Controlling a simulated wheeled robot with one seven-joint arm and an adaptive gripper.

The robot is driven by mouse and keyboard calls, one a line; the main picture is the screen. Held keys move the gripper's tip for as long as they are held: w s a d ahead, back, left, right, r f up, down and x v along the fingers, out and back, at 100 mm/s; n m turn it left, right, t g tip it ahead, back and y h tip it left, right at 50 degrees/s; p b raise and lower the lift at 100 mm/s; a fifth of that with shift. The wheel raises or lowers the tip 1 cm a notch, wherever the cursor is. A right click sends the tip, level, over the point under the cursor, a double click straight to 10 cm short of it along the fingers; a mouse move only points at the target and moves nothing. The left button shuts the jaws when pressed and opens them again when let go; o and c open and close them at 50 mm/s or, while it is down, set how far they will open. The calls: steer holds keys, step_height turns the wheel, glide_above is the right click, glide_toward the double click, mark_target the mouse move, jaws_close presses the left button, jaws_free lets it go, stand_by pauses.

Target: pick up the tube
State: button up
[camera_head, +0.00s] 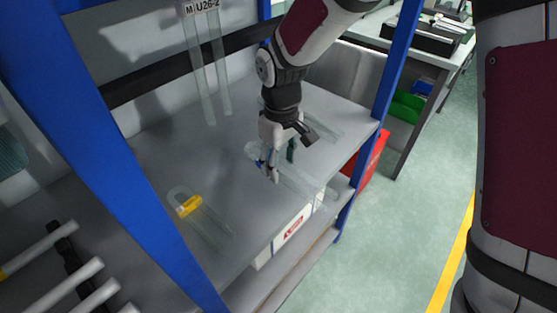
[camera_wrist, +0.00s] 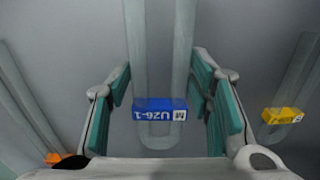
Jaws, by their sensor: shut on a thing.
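A clear U-shaped tube (camera_wrist: 158,142) with a blue label (camera_wrist: 160,109) reading U26-1 lies between the teal finger pads of my gripper (camera_wrist: 163,85) in the wrist view. In the head view my gripper (camera_head: 277,163) points down over the shelf and is shut on this tube (camera_head: 300,185), near its curved end. The tube's legs run toward the shelf's front right edge. It is at or just above the shelf surface; I cannot tell which. The fingers hide part of the tube and its label in the head view.
A yellow-tagged U-tube (camera_head: 190,206) lies to the left on the shelf (camera_head: 150,155); another tube (camera_head: 322,128) lies to the right. Blue posts (camera_head: 385,75) frame the shelf. A red box (camera_head: 372,158) is beyond its right edge.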

steer(key=s+d+r, duration=0.1)
steer(key=s+d, duration=0.2)
steer(key=s, duration=1)
steer(key=shift+s+d+r, duration=0.15)
steer(key=shift+d+r, duration=0.05)
steer(key=shift+d, duration=0.2)
